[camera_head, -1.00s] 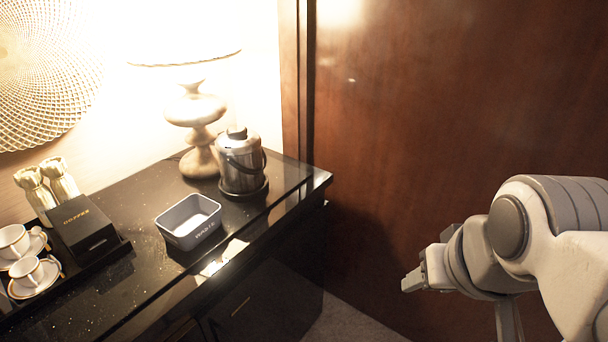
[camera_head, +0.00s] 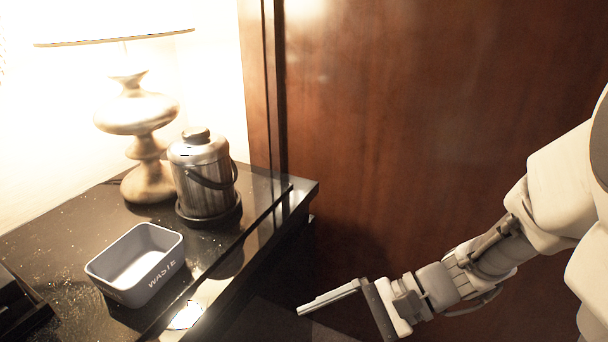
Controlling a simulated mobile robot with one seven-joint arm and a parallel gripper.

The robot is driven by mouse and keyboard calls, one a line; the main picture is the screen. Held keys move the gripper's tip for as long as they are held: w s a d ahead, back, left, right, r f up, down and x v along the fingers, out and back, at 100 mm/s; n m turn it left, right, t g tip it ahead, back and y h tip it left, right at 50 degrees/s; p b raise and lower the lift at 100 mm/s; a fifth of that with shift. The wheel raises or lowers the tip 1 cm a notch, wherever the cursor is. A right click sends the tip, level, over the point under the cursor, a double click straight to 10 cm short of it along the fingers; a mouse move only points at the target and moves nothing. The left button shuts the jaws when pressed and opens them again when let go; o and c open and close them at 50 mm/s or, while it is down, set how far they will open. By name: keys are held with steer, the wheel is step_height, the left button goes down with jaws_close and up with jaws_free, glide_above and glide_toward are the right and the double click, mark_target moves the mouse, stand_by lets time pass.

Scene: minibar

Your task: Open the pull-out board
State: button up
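The black cabinet (camera_head: 62,235) with a glossy speckled top stands at the left in the head view. Its front falls away in dark shadow below the top's edge, and I cannot make out the pull-out board as a separate piece there. My gripper (camera_head: 328,298) is at the bottom centre, to the right of the cabinet front and apart from it as far as I can see. Its pale finger points left toward the cabinet. The gripper shows nearly side-on, nothing is seen in it, and its finger gap cannot be judged.
A brown wooden panel (camera_head: 420,130) rises behind my arm. The space between cabinet and gripper looks free.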

steer(key=w+f+m+t+y+b, duration=0.4)
steer(key=w+f+m, duration=0.2)
steer(key=f, duration=0.2)
steer(key=m+t+b, duration=0.3)
steer(key=m+t, duration=0.2)
steer(key=m, duration=0.1)
glide_toward(257, 290)
steer(key=shift+y, duration=0.3)
steer(key=b+x, duration=0.3)
steer(key=x, duration=0.5)
steer(key=shift+a+f, duration=0.1)
steer(key=shift+a, duration=0.1)
jaws_close()
